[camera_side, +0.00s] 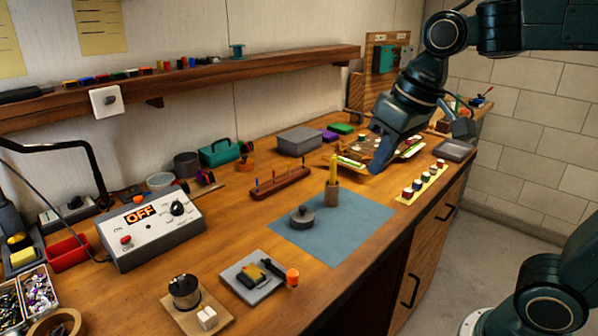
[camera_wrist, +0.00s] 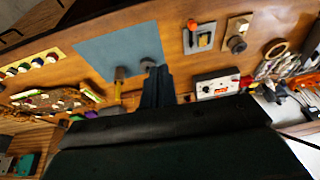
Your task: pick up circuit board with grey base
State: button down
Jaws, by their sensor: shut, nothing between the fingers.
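A grey square base (camera_side: 237,275) with black and yellow parts on it lies near the front edge of the bench in the side view. An orange-tipped piece is at its right edge. The same grey base shows at the top of the wrist view (camera_wrist: 193,45). My gripper (camera_wrist: 157,70) is shut and empty in the wrist view, its fingers side by side. In the side view my gripper (camera_side: 381,150) is over the back right of the bench, well away from the grey base. Its fingertips are hard to make out there.
A blue mat (camera_side: 340,234) with a round grey weight (camera_side: 302,219) and a wooden holder (camera_side: 332,197) with a yellow stick lies between. A control box (camera_side: 155,232) reading OFF stands left. A brown-and-green car-like assembly (camera_side: 352,163) is near my gripper. A shelf (camera_side: 210,75) runs above.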

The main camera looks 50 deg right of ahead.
aim_at(259, 275)
jog(key=w+a+f+g, duration=0.2)
jog(key=w+a, duration=0.1)
jog(key=w, duration=0.6)
jog(key=w+a+f+g, duration=0.1)
jog(key=w+a+f, duration=0.25)
jog(key=w, duration=0.55)
jog(key=w+a+f+g, duration=0.1)
jog(key=w+a+f, duration=0.1)
jog(key=f, duration=0.3)
jog(key=w+a+f+g, duration=0.1)
jog(key=w+a+f, duration=0.2)
jog(key=w+f, duration=0.1)
jog(key=w+a+f, duration=0.3)
jog(key=w+f, duration=0.1)
jog(key=f, duration=0.3)
jog(key=shift+g+h, duration=0.3)
jog(key=shift+g, duration=0.1)
jog(key=shift+s, duration=0.15)
jog(key=shift+s, duration=5.9)
jog(key=shift+f, duration=0.95)
